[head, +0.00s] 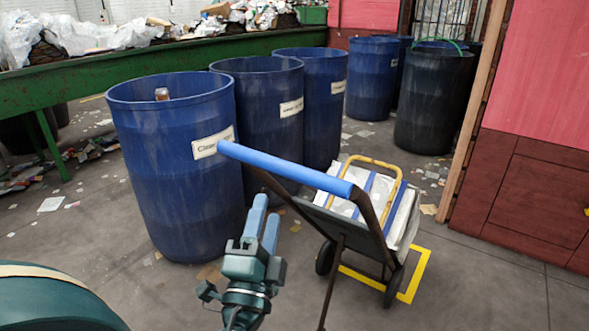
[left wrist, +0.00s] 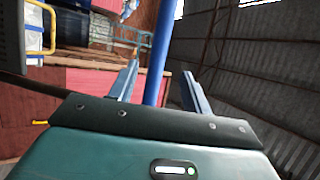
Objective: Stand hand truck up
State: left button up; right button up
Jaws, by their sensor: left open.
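The hand truck (head: 338,232) leans back, with its blue handle bar (head: 285,167) toward me and its wheels (head: 325,257) on the floor. It carries a white load (head: 372,190) with blue straps. My left gripper (head: 266,212) is open and empty, its fingers pointing up toward the handle and showing just below it in the head view. In the left wrist view the blue handle bar (left wrist: 161,55) runs upright in the gap between the fingers (left wrist: 160,75). I cannot tell how deep it lies between them. My right gripper is out of view.
Several blue barrels (head: 170,170) stand left of and behind the truck. A dark barrel (head: 433,105) stands farther back. Yellow floor tape (head: 417,275) marks the floor by the wheels. A red wall (head: 540,190) is at right; a green belt frame (head: 100,68) runs behind.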

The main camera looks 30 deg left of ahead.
aim_at(279, 159)
pick_arm(q)
jog(key=p+x, duration=0.5)
jog(key=x, duration=0.7)
jog(key=shift+s+a+p, duration=0.1)
jog(key=shift+p, duration=0.3)
jog(key=shift+w+a+r, duration=0.15)
jog(key=shift+w, duration=0.3)
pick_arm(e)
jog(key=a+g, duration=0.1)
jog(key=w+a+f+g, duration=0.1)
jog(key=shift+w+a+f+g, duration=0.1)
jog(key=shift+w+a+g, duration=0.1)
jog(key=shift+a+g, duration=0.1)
pick_arm(q)
jog(key=shift+c, duration=0.6)
grip_shut()
